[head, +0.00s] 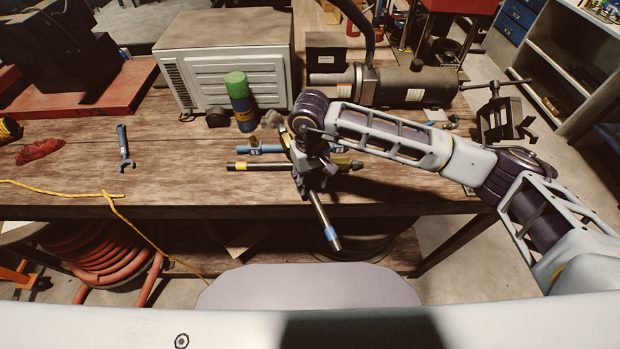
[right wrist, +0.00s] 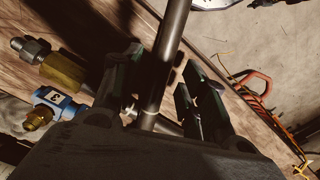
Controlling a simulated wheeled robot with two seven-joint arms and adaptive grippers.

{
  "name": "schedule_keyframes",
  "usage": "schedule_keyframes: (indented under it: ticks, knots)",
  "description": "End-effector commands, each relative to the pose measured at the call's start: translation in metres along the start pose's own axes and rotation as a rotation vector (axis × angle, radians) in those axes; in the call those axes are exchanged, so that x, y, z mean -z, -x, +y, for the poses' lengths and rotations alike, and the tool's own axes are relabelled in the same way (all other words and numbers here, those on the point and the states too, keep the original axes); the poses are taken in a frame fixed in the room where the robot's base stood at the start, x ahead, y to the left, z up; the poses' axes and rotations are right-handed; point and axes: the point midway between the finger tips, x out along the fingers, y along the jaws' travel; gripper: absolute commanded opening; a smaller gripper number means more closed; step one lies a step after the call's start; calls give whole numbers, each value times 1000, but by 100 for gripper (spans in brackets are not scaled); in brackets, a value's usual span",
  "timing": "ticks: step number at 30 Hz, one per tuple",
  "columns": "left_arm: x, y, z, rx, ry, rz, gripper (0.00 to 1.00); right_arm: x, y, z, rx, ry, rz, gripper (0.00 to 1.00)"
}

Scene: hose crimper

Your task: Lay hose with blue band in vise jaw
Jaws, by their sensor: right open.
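The hose with blue band (head: 331,234) is a dark tube that runs under my right gripper and points toward me, its banded end past the table's front edge. My right gripper (head: 309,178) is over the table middle, pointing down. In the right wrist view the grey tube (right wrist: 166,60) passes between my open right fingers (right wrist: 157,104); I cannot tell whether they touch it. A dark clamp-like device with a handle bar (head: 500,118), which looks like the vise, stands at the table's right end. My left gripper is not in view.
A yellow-banded hose (head: 252,166) and a blue fitting (head: 256,149) lie close to my right gripper. A green-topped cylinder (head: 240,103), a pale metal box (head: 222,62) and a grey motor-like machine (head: 412,86) stand behind. A wrench (head: 124,147) lies left, with clear tabletop around it.

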Motion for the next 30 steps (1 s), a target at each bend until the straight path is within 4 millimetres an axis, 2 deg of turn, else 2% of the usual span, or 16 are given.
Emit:
schedule_keyframes:
  ticks: [19, 30]
  knots:
    - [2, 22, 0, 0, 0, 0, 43, 0, 15, 0, 1, 0, -1, 43]
    - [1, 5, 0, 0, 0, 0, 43, 1, 52, 0, 0, 0, 3, 43]
